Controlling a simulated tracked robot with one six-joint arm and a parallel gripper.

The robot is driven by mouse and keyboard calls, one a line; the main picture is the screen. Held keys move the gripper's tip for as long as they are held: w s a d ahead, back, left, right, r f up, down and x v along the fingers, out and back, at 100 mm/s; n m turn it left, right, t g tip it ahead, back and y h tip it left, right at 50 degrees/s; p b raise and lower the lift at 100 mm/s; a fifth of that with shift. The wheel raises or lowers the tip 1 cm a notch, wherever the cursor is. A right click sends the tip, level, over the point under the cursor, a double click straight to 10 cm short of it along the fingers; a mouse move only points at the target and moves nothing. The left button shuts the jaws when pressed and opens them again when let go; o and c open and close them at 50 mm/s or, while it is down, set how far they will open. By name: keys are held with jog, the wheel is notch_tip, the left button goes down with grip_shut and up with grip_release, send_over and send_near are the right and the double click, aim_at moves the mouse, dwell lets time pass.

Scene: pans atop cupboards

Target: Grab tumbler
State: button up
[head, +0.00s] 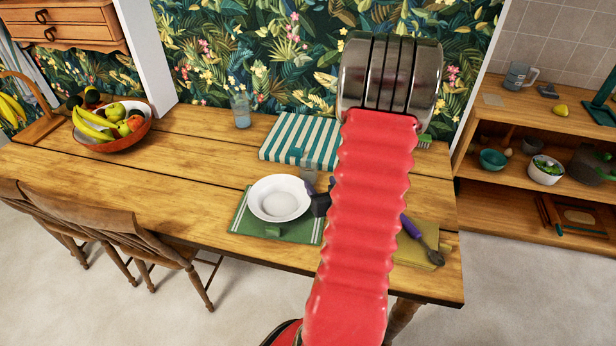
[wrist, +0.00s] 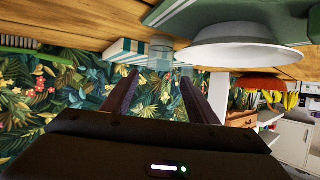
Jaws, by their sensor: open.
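A clear glass tumbler (head: 308,174) stands on the wooden table beside the white bowl (head: 279,198), near the striped cloth (head: 283,142). In the wrist view, which is upside down, the tumbler (wrist: 160,56) shows just beyond my fingertips, roughly between them. My gripper (head: 319,200) is partly hidden behind my red arm in the head view. In the wrist view my gripper (wrist: 160,80) is open, its two dark fingers apart with nothing held between them. A second glass (head: 241,110) with bluish contents stands farther back by the wall.
The white bowl sits on a green mat (head: 240,222) close to my gripper. A fruit bowl (head: 138,137) is at the far left. A purple-handled utensil (head: 411,228) lies on a yellow cloth (head: 421,254) at the right. The table's left middle is clear.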

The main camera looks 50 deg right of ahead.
aim_at(312, 174)
jog(key=shift+x, duration=4.15)
jog(key=shift+x, duration=2.8)
jog(key=shift+a, duration=0.1)
jog(key=c, duration=0.7)
